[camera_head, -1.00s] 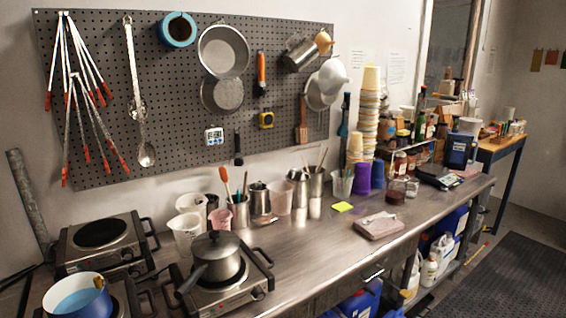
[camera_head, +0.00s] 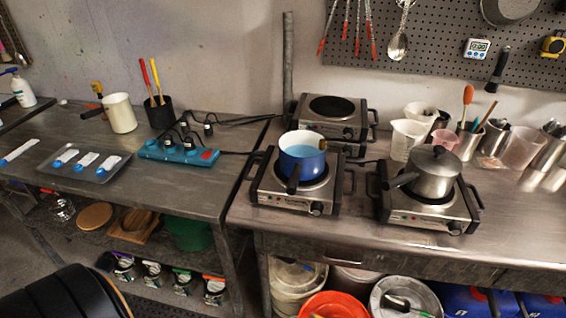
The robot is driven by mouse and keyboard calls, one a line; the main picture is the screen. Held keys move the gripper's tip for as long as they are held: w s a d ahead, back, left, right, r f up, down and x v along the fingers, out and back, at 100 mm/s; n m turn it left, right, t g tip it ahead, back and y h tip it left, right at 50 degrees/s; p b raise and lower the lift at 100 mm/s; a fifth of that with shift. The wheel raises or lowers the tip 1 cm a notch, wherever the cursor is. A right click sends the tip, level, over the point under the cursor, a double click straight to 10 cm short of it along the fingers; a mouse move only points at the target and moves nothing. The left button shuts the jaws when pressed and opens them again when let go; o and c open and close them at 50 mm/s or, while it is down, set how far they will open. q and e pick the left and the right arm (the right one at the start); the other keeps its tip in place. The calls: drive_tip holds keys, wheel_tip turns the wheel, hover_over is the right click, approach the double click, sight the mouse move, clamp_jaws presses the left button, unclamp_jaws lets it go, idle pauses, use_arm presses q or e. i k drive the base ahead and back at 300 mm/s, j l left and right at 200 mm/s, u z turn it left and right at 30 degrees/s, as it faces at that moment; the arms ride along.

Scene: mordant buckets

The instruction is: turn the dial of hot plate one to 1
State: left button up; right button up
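The dial settings are too small to read. Neither gripper is in view.
A blue power strip (camera_head: 180,152) with plugs and cables lies on the left table, beside a grey tray (camera_head: 84,168). Pot handles point toward the front. Buckets (camera_head: 333,305) are below the bench.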

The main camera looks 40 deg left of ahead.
sight(316, 210)
drive_tip(key=u, duration=0.95)
